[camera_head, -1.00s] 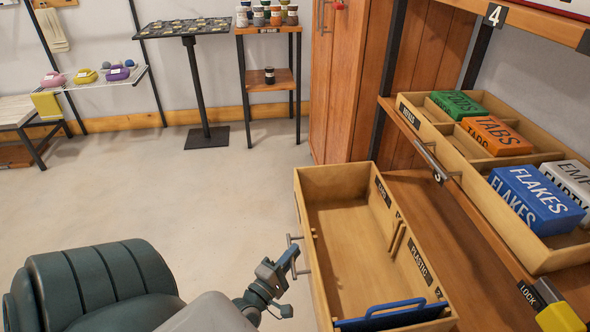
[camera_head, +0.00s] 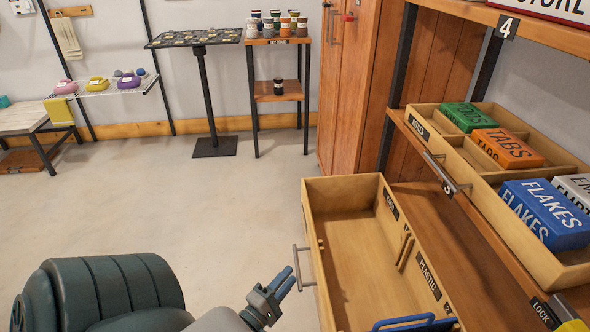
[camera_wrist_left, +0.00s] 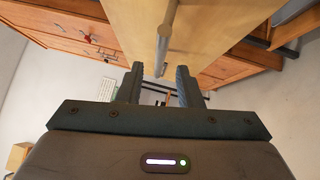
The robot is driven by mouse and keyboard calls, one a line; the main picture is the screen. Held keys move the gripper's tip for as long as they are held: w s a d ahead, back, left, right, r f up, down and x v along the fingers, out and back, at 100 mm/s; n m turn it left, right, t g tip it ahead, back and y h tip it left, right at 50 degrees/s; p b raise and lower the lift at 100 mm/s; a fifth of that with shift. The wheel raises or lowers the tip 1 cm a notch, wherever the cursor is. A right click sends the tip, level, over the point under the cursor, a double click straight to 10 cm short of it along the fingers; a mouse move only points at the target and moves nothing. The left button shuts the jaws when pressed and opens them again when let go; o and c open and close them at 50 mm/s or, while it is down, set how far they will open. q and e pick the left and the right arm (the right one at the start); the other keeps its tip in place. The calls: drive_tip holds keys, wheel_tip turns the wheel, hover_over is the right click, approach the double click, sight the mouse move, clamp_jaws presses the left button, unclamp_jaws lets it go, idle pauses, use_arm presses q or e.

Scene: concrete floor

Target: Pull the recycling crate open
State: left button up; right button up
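The recycling crate (camera_head: 312,225) is a long, open-topped wooden drawer, standing out from the shelf unit, with dark labels such as PLASTIC on its right side. Its inside is visible and looks mostly empty; its near end is cut off by the frame. A metal bar handle (camera_head: 296,268) is on its left face. My right gripper is not in view.
An upper wooden drawer (camera_head: 470,180) on the right holds green, orange, blue and white boxes. A blue bar-like item (camera_head: 405,322) is at the crate's near end. A tall wooden cabinet (camera_head: 350,100) stands behind. The concrete floor (camera_head: 200,210) to the left is clear.

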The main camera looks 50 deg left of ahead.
use_arm(q)
drive_tip(key=s, duration=0.5)
drive_tip(key=shift+s+d+f+b, duration=0.3)
drive_tip(key=shift+s+d+f, duration=0.05)
drive_tip(key=shift+s+f, duration=0.05)
